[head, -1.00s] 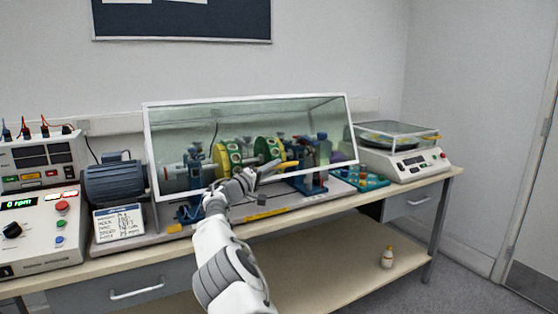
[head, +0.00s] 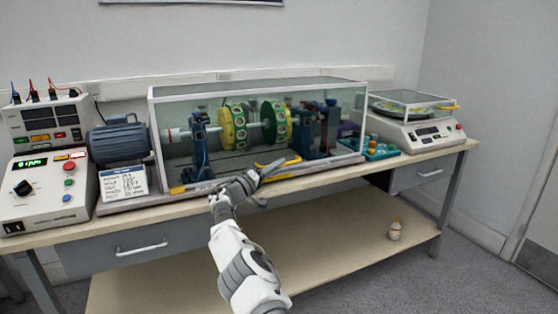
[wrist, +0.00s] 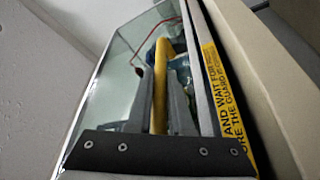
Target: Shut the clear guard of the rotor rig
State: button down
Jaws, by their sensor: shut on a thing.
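The clear guard (head: 258,86) is a glass box with a pale frame. It sits down over the rotor rig, its front panel upright and its lower edge at the base. Any thin gap there is too small to tell. Inside are a green and a yellow rotor disc (head: 275,124) on a shaft between blue stands. My gripper (head: 266,171) is at the front lower edge, shut on the guard's yellow handle (head: 285,163). In the wrist view the handle (wrist: 160,75) lies between the two fingers of my gripper (wrist: 161,100).
A control box (head: 45,200) and blue motor (head: 120,147) stand left of the guard. A balance (head: 420,132) with a clear cover and a teal tray (head: 380,149) are at the right. A yellow warning strip (wrist: 225,100) runs along the base.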

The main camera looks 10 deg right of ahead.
jog(key=shift+f, duration=0.4)
jog(key=shift+f, duration=0.15)
jog(key=c, duration=0.8)
grip_release()
jog(key=shift+w, duration=0.1)
jog(key=shift+c, duration=0.2)
jog(key=shift+a, duration=0.15)
jog(key=shift+s+a+p, duration=0.3)
jog(key=shift+a+p, duration=0.15)
jog(key=shift+a, duration=0.05)
jog(key=p+v, duration=0.3)
jog(key=v, duration=1.3)
jog(key=shift+f, duration=0.15)
